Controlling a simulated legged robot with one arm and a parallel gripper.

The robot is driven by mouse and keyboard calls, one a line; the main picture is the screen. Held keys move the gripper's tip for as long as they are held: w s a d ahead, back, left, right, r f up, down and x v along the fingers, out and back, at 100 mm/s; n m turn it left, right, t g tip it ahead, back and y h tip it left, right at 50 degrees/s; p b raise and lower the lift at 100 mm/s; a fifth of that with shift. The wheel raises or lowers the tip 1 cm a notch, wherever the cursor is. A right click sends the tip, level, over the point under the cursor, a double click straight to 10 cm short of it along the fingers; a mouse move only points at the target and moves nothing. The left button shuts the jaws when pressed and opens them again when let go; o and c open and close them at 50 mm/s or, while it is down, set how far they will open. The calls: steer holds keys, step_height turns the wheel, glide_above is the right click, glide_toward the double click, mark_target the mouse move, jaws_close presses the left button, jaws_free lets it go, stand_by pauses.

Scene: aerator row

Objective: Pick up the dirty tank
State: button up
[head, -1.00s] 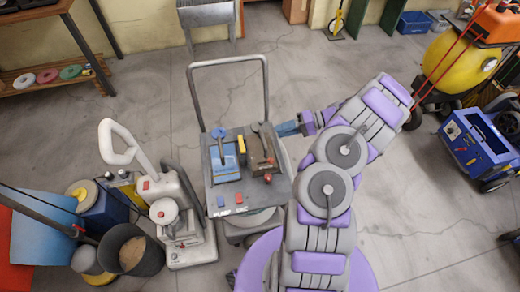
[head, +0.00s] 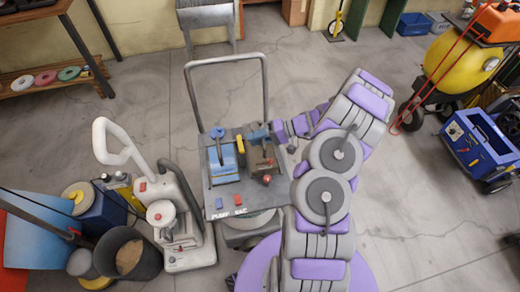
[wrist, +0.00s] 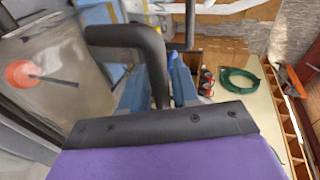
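The dirty tank (head: 262,160), a murky grey-brown box with a red knob, sits beside a blue tank (head: 224,158) on the grey deck of a wheeled machine (head: 240,195). In the wrist view the dirty tank (wrist: 60,75) fills the left, with its red knob and a black handle (wrist: 125,38). My gripper (head: 258,133) is at the top of the dirty tank. In the wrist view its blue fingers (wrist: 158,88) lie on either side of the handle's downward part. They look open around it; firm contact is not visible.
The machine's tall push bar (head: 228,62) rises behind the tanks. An upright floor cleaner (head: 165,215) and a dark bucket (head: 128,253) stand close on the left. A blue cart (head: 478,145) stands at right.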

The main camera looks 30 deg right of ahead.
steer(key=shift+c, duration=0.4)
steer(key=c, duration=0.5)
jaws_close()
steer(key=shift+s+f, duration=0.1)
steer(key=shift+f, duration=0.05)
